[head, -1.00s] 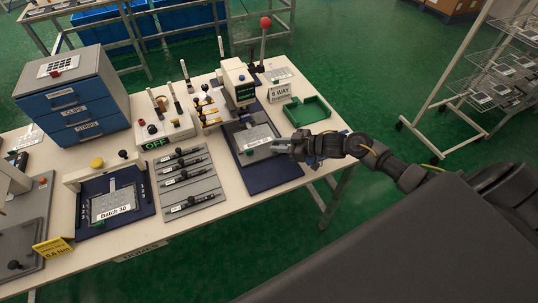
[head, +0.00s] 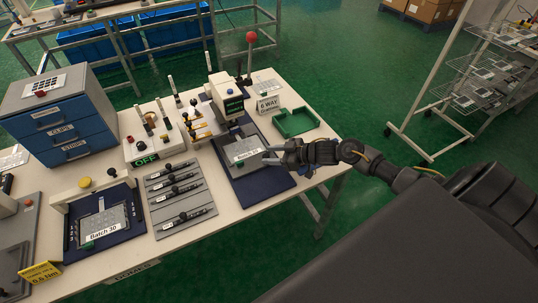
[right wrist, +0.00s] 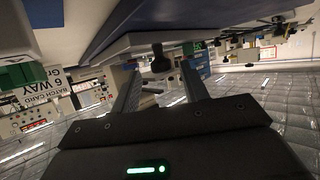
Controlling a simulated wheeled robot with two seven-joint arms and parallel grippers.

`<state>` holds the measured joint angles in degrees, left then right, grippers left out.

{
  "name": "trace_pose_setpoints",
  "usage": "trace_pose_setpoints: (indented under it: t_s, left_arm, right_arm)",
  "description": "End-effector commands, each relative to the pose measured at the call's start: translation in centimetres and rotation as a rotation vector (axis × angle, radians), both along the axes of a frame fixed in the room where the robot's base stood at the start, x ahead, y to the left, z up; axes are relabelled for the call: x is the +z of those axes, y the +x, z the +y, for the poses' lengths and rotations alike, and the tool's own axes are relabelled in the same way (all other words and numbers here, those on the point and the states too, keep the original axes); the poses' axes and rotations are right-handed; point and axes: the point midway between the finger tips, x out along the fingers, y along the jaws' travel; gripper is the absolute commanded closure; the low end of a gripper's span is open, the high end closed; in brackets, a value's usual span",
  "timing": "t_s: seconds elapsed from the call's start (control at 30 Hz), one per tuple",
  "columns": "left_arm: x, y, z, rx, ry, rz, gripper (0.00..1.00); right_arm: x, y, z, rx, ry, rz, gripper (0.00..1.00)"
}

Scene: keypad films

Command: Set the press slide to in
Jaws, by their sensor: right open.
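The press (head: 229,94), a pale head with a dark display and a red-ball lever (head: 251,38), stands at the table's back right. Its slide (head: 243,150), a grey plate, sits out in front of the head on a dark blue base (head: 262,187). My right gripper (head: 270,155) is at the slide's right front edge, with its fingers apart. In the right wrist view a dark knob (right wrist: 160,60) under a grey plate edge shows between the two open fingers (right wrist: 160,88). I cannot tell whether they touch it. My left gripper is out of view.
A green tray (head: 316,122) and a "6 WAY" card (head: 268,105) stand right of the press. To its left are grey strips with black handles (head: 160,228), an "OFF" box (head: 134,150), a "Batch 30" fixture (head: 133,226) and blue drawers (head: 57,120).

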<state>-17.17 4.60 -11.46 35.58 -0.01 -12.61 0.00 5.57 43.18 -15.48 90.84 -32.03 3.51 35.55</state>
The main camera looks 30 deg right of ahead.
Motion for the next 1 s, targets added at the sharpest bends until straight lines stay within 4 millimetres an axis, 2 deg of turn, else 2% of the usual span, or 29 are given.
trace_pose_setpoints:
  t_s: [0.2, 0.43, 0.6, 1.0]
  left_arm:
    - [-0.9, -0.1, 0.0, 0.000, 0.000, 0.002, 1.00]
    - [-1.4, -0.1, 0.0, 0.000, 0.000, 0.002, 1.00]
    - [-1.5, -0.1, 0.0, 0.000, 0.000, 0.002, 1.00]
    - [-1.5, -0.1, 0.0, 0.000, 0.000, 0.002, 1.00]
  right_arm:
    - [1.4, -3.2, -2.6, 0.003, -0.005, 0.001, 0.55]
    - [3.0, -5.8, -4.8, 0.001, -0.002, 0.002, 0.55]
    - [3.6, -6.5, -5.5, 0.001, 0.000, 0.000, 0.55]
    - [3.7, -6.6, -5.5, 0.000, 0.001, -0.001, 0.55]
